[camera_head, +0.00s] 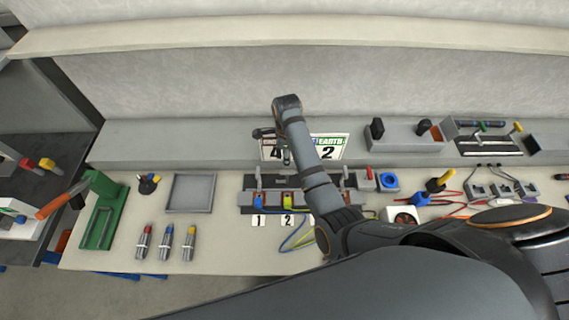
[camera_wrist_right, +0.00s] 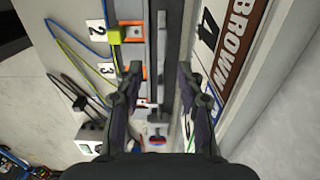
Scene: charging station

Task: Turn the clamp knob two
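The clamp block (camera_head: 247,210) stands on the bench, with number labels 1 (camera_head: 258,219) and 2 (camera_head: 288,219) in front. In the right wrist view label 2 (camera_wrist_right: 96,30) and the yellow-green connector (camera_wrist_right: 114,33) are at upper left. My right gripper (camera_head: 271,143) is above the rear of the block; its fingers (camera_wrist_right: 159,72) are apart with nothing clearly held between them. I cannot clearly make out clamp knob two. My left gripper is not in view.
A sign (camera_head: 329,147) stands behind the block, close to my right gripper. My right arm hides part of the block's right side. Loose wires (camera_head: 297,238) lie in front. Several tools (camera_head: 165,243) and a grey tray (camera_head: 190,193) are to the left.

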